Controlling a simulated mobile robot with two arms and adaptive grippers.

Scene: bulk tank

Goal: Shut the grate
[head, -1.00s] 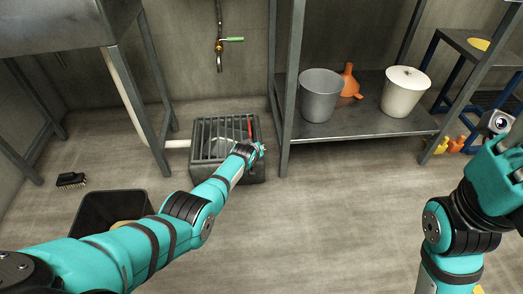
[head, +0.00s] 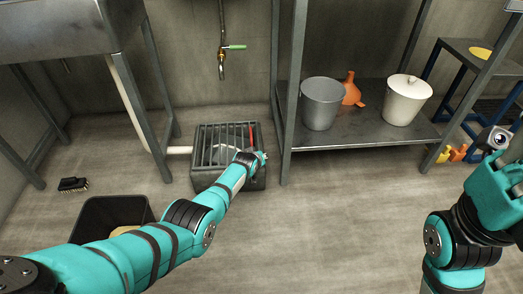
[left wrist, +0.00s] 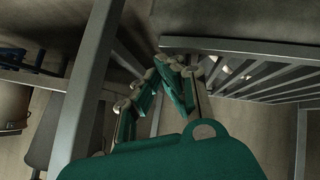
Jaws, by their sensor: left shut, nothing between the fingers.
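The grate (head: 214,144), a set of dark parallel bars, sits over a dark box (head: 212,180) on the floor under the tap. A red part (head: 252,133) shows at its right side. I cannot tell how far the grate is tilted. In the left wrist view its pale bars (left wrist: 268,80) fill the upper right. My left gripper (head: 263,158) is at the right side of the grate, shut and empty; its fingers (left wrist: 172,82) show beside the bars. Whether they touch is unclear. My right gripper (head: 515,180) is at the right edge, partly cut off, far from the grate.
A metal shelf (head: 365,140) to the right holds a grey bucket (head: 321,103), an orange funnel (head: 351,90) and a white lidded bucket (head: 405,102). A tap (head: 222,60) hangs above the grate. A black bin (head: 105,215) and a brush (head: 73,184) are left.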

